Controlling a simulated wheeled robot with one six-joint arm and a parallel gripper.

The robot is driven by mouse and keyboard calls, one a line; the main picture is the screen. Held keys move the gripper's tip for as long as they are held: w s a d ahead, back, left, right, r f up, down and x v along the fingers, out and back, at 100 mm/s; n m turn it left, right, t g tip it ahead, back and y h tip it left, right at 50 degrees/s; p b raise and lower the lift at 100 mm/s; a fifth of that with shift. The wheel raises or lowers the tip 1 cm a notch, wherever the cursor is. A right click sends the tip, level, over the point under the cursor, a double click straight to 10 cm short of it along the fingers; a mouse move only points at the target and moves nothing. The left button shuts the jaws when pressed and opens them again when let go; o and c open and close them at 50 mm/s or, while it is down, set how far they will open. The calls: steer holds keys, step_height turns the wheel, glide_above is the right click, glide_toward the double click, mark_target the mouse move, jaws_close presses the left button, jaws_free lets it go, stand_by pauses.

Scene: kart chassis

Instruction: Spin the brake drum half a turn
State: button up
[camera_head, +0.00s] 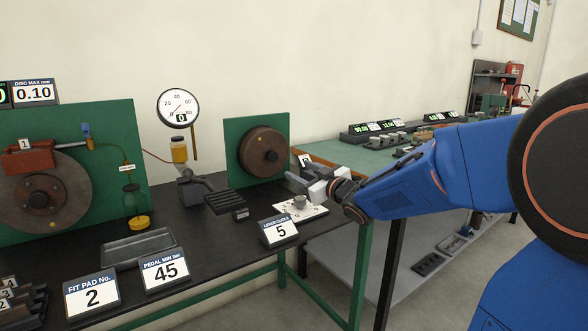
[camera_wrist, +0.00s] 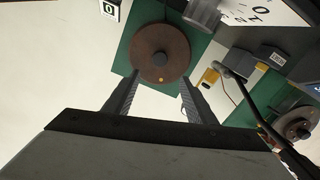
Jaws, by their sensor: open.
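The brown brake drum (camera_head: 263,152) is mounted on a green upright panel (camera_head: 232,140) at the right end of the black bench. In the wrist view the drum (camera_wrist: 160,40) is ahead, between the finger lines, with a small orange mark near its rim. My gripper (camera_head: 294,182) is in front of the panel, to the lower right of the drum. In the wrist view my gripper (camera_wrist: 160,80) is open, its two dark fingers apart with nothing between them. The fingers appear clear of the drum, though the exact gap cannot be told.
A white plate with a grey knob (camera_head: 299,203) lies below my gripper, beside a sign reading 5 (camera_head: 280,230). A black pedal (camera_head: 228,201) and a round gauge (camera_head: 178,108) stand left of the drum. A disc on a larger green panel (camera_head: 110,130) is further left.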

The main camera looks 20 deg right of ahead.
steer(key=shift+s+d, duration=0.25)
steer(key=shift+s, duration=0.45)
